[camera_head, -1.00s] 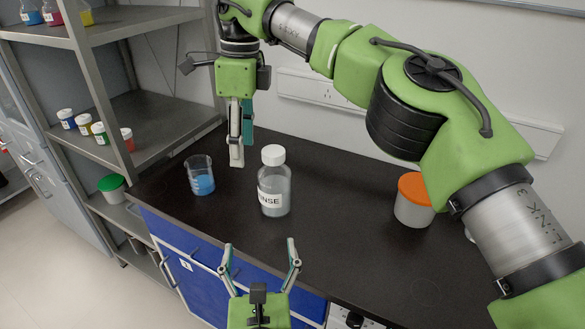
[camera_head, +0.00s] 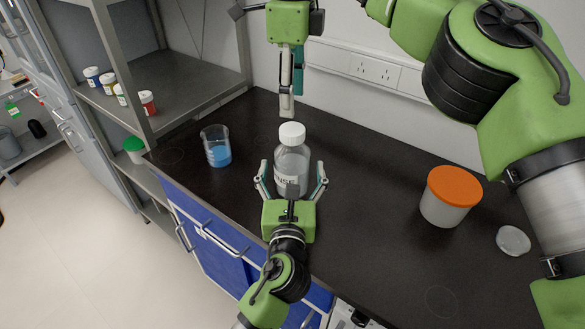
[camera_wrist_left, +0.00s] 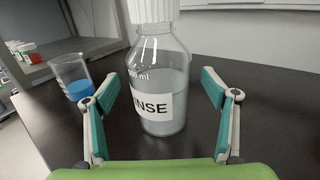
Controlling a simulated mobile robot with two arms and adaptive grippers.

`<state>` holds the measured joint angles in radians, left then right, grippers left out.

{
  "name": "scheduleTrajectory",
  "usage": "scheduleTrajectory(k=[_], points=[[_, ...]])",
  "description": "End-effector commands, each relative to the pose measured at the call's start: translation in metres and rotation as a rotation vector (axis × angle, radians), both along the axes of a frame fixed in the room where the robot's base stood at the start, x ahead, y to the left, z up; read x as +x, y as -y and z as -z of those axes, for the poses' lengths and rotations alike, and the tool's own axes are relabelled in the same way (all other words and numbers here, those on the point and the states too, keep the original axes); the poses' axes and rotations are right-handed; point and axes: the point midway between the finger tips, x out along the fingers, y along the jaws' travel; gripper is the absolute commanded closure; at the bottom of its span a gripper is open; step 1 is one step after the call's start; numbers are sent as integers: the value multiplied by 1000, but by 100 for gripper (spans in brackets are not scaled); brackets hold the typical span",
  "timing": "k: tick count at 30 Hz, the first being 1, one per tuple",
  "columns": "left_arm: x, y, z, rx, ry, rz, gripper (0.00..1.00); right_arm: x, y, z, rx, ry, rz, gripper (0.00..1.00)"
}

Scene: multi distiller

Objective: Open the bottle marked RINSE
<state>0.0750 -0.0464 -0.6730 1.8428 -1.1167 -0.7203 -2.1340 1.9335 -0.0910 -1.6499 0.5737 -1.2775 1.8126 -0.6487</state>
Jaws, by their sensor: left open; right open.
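The clear bottle marked RINSE (camera_head: 291,161), with a white cap (camera_head: 291,134), stands upright on the dark bench. My left gripper (camera_head: 291,180) is open at the bottle's near side, a finger to each side of its lower body. In the left wrist view the bottle (camera_wrist_left: 160,85) stands between the spread fingers, with gaps on both sides; its cap top is cut off there. My right gripper (camera_head: 291,95) hangs pointing down behind and above the cap, apart from it; its fingers overlap in this view.
A beaker of blue liquid (camera_head: 217,147) stands left of the bottle. A tub with an orange lid (camera_head: 450,195) and a loose whitish lid (camera_head: 513,240) are on the right. A metal shelf (camera_head: 180,85) with small jars is at left. Bench between bottle and tub is clear.

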Motion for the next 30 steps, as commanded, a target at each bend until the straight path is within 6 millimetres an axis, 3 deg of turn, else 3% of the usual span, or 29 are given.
scheduleTrajectory(k=[7,18,27,30], points=[[28,1,0,0,0,0,22,0,0,0,0,0,0,50],[32,1,0,-1,0,0,22,0,0,0,0,0,0,50],[32,1,0,0,0,0,100,0,0,0,0,0,1,50],[32,1,0,0,0,0,100,0,0,0,0,0,30,50]])
